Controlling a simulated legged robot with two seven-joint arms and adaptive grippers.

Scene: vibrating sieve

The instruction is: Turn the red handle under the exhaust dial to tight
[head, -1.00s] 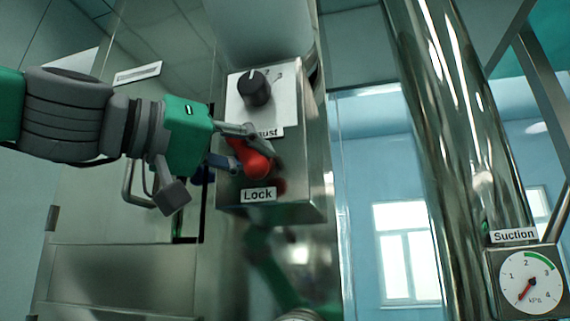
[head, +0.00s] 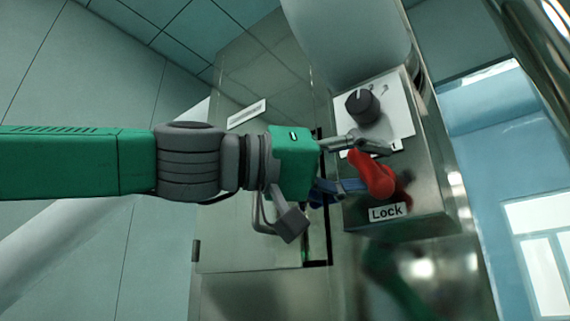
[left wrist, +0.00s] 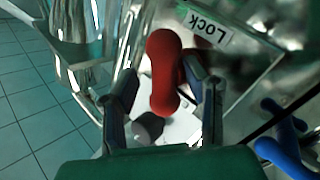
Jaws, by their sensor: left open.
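The red handle (head: 376,176) is on the front of a metal box, below the black exhaust dial (head: 362,106) and above the "Lock" label (head: 387,212). It slants from upper left to lower right. My left gripper (head: 368,166) reaches in from the left and is open, with its fingers around the handle. In the left wrist view the red handle (left wrist: 164,72) lies between the two spread fingers (left wrist: 168,88); I cannot tell if either touches it. The exhaust label is mostly hidden by a finger. My right gripper is not in view.
The metal box (head: 437,190) stands out beside a metal cabinet panel (head: 225,235). A blue handle (left wrist: 285,140) is right of the fingers in the left wrist view. A shiny pipe (head: 535,60) rises at the right.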

